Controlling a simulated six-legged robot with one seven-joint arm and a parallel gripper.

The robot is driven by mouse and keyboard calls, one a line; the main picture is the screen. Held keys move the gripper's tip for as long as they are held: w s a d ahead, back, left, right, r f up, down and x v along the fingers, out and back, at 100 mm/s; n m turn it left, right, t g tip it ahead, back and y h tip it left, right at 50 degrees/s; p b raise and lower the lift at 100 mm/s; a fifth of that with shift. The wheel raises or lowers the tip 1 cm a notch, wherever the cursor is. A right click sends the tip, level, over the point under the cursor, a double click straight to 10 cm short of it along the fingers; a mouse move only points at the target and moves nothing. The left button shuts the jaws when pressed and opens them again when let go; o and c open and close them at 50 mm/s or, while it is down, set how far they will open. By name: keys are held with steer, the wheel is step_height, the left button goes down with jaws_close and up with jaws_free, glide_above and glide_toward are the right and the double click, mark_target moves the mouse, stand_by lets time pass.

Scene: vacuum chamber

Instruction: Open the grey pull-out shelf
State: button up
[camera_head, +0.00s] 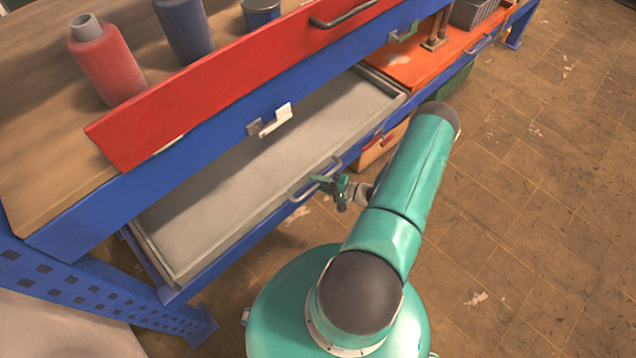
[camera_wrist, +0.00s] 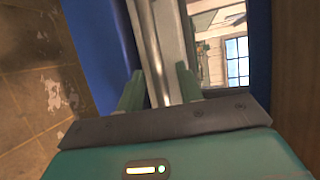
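The grey pull-out shelf (camera_head: 205,205) is a shallow tray under the blue workbench beam. It stands out from the bench, with much of its floor showing. Its silver bar handle (camera_head: 313,181) is on the blue front edge. My gripper (camera_head: 325,182) is at this handle, reached by my teal arm. In the wrist view, the handle bar (camera_wrist: 152,50) runs between the two green fingers of my gripper (camera_wrist: 160,88). The fingers stand apart, with a gap beside the bar. Contact with the bar is not clear.
A red drawer front (camera_head: 230,85) and a white handle (camera_head: 275,121) are above the shelf. A red bottle (camera_head: 106,65) and a blue bottle (camera_head: 185,30) stand on the bench. An orange shelf (camera_head: 425,65) is farther back. The tiled floor (camera_head: 540,200) at right is clear.

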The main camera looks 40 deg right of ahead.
steer(key=shift+w+a, duration=0.15)
steer(key=shift+w, duration=0.05)
steer(key=shift+c, duration=0.3)
jaws_close()
